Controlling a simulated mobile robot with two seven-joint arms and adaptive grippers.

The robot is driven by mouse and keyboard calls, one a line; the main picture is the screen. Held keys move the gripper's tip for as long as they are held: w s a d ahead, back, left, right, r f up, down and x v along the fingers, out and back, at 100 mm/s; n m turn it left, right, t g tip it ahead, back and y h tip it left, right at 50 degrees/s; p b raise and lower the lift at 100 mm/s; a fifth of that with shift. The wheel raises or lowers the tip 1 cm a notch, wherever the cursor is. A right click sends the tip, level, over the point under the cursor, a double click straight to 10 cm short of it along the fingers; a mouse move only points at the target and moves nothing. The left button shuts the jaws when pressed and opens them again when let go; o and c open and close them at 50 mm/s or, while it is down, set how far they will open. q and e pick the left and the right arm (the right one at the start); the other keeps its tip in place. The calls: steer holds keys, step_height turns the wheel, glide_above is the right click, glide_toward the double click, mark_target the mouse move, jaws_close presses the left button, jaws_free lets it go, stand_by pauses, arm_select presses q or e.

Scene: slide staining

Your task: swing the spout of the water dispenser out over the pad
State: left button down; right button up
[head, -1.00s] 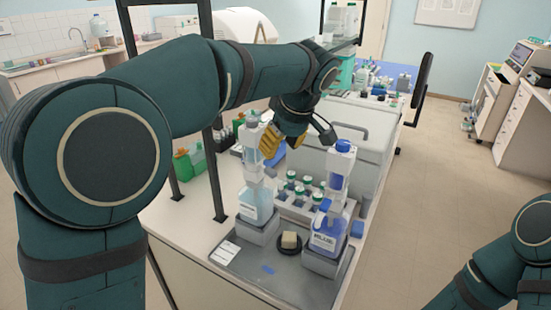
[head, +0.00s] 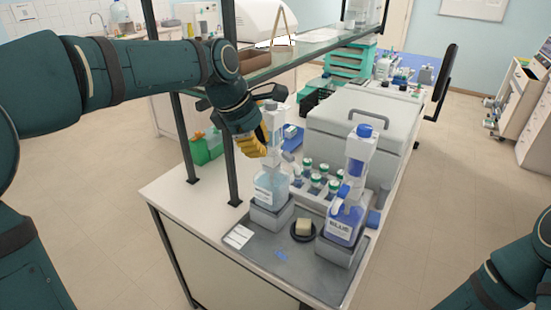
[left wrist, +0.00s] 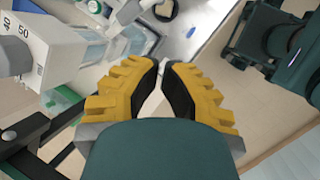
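The water dispenser (head: 271,185) is a clear bottle of pale blue liquid with a tall, narrow upper part, upright on a grey block. Its spout is too small to make out. The grey tray (head: 262,243) in front holds a dark round dish (head: 303,238) with a cream block, and a small blue strip (head: 281,255); I cannot tell which one is the pad. My left gripper (head: 258,146) is beside the dispenser's upper part, on its left; contact cannot be judged. My right gripper is out of view.
The BLUE bottle dispenser (head: 345,215) stands right of the dish. A rack of green-capped bottles (head: 318,183) is behind. A glass shelf (head: 300,55) on dark posts (head: 231,165) is close to my left arm. A white graduated part (left wrist: 40,45) is near the fingers.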

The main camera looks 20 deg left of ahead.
mark_target(287, 160)
arm_select(q)
steer(key=s+a+n+t+h+b, duration=0.15)
steer(key=s+a+n+t, duration=0.3)
steer(key=n, duration=0.45)
steer(key=w+d+f+b, duration=0.2)
steer(key=w+d+f, duration=0.4)
steer(key=w, duration=0.3)
steer(key=shift+w+d+f+g+h, duration=0.15)
steer(key=shift+w+f+g+h, duration=0.1)
steer(key=shift+g+h, duration=0.2)
steer(key=shift+r, duration=0.1)
